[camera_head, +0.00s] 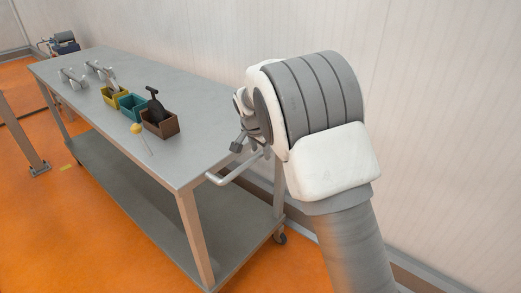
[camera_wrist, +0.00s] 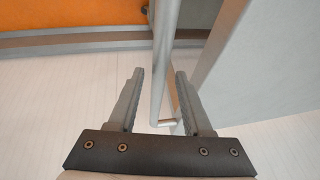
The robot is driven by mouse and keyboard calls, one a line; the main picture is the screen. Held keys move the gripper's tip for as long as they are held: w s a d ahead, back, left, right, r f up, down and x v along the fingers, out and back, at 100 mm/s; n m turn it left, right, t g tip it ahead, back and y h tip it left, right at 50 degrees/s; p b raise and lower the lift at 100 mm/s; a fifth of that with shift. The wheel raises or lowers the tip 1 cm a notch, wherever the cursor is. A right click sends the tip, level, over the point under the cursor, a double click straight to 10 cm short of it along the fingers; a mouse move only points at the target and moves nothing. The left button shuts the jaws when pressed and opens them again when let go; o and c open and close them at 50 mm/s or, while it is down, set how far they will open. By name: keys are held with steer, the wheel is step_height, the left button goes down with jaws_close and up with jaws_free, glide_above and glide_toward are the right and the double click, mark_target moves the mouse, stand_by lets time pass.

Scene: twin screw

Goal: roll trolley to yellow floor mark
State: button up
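The trolley is a grey metal table (camera_head: 188,155) on castors with a lower shelf, standing along the wall. Its push handle (camera_head: 228,178) sticks out from the near end. My gripper (camera_head: 247,150) is at the handle's right part in the head view. In the wrist view my gripper (camera_wrist: 158,78) is open, and the handle bar (camera_wrist: 165,60) runs between its fingers with gaps visible on both sides. A small yellow mark (camera_head: 67,167) lies on the orange floor left of the trolley; I cannot tell whether more of it is hidden.
On the trolley top stand yellow (camera_head: 112,97), teal (camera_head: 132,107) and brown (camera_head: 160,124) bins, a yellow-headed tool (camera_head: 138,129) and grey metal parts (camera_head: 75,79). A post (camera_head: 22,133) stands at left. The wall (camera_head: 430,130) is close on the right. Orange floor is free at front left.

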steer(key=shift+r, duration=0.1)
steer(key=p+v, duration=0.3)
steer(key=v, duration=1.4)
steer(key=shift+r, duration=0.1)
